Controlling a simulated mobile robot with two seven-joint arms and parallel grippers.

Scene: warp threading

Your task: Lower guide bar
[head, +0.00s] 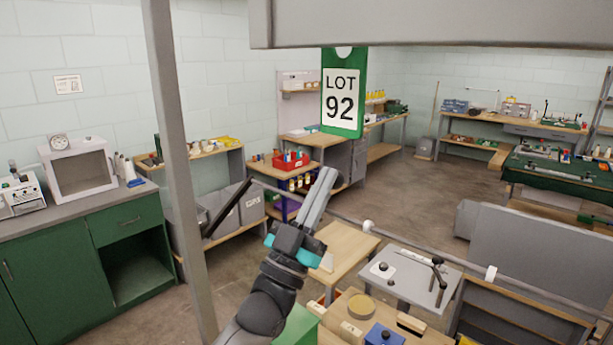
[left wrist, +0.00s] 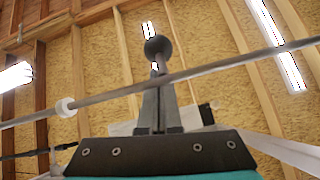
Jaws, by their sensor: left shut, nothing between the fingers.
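The guide bar (head: 430,257) is a thin grey rod with white collars (head: 368,226). It slopes down to the right in the head view, passing the fingers of my left gripper (head: 326,176). That gripper is shut and empty, its fingers pointing up. In the left wrist view, the bar (left wrist: 240,65) crosses slantwise at the fingertips (left wrist: 155,88), with one white collar (left wrist: 65,106) to the left. A dark ball knob (left wrist: 157,47) on a short stem shows above the bar there. I cannot tell whether the fingers touch the bar or knob. My right gripper is not in view.
A grey upright post (head: 176,150) stands left of my arm, and a grey beam (head: 430,25) crosses the top. A green LOT 92 tag (head: 343,122) hangs above the gripper. Wooden stands and a grey plate (head: 408,283) lie below right. Green cabinets (head: 125,222) stand at left.

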